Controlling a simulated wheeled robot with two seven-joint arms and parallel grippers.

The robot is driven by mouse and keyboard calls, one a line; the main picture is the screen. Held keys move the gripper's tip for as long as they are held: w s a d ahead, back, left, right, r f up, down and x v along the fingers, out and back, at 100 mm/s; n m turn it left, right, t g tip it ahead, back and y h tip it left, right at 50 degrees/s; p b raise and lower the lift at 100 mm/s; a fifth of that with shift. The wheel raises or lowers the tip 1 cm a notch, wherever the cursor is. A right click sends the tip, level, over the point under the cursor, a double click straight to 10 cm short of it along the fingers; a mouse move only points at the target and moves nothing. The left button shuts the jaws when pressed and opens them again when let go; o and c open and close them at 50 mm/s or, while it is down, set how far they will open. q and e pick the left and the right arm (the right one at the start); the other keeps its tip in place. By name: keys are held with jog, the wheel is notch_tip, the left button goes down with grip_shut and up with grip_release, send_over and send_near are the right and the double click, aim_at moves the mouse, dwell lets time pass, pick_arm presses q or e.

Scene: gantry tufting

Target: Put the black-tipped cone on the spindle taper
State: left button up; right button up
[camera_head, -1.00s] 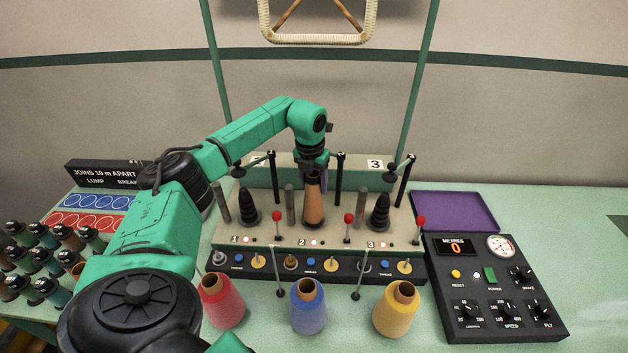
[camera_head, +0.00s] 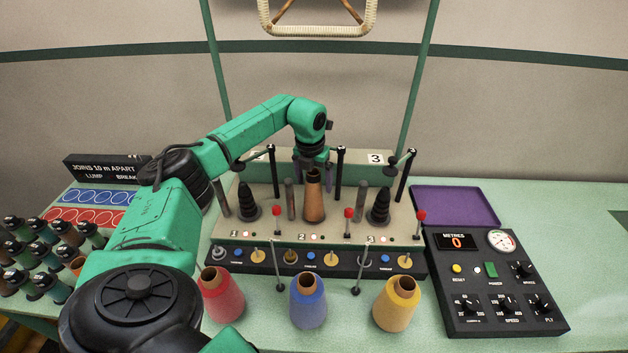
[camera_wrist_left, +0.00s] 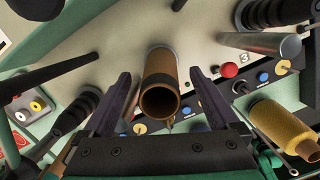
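The brown cone with the dark top (camera_head: 313,203) stands upright at the middle position, number 2, of the spindle stand (camera_head: 345,233). It hides any taper beneath it. In the left wrist view the hollow brown cone (camera_wrist_left: 160,85) shows its open end toward the camera. My left gripper (camera_head: 312,170) is above and around the cone's top. Its dark purple fingers (camera_wrist_left: 160,74) are spread, with a visible gap on each side of the cone. Bare black stepped tapers stand at position 1 (camera_head: 248,205) and position 3 (camera_head: 379,207). My right gripper is not in view.
Red (camera_head: 222,297), blue (camera_head: 308,303) and yellow (camera_head: 397,304) cones stand in front of the stand. Red-knobbed levers and black posts surround the tapers. A control box (camera_head: 490,290) and purple tray (camera_head: 455,208) are right. Several small spools (camera_head: 40,255) stand left.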

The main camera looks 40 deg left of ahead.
pick_arm(q)
jog(key=shift+r, duration=0.4)
notch_tip(320, 180, up, 14)
jog(key=s+b, duration=0.2)
jog(key=b, duration=0.1)
jog(key=shift+d+f, duration=0.2)
jog(key=shift+d, duration=0.1)
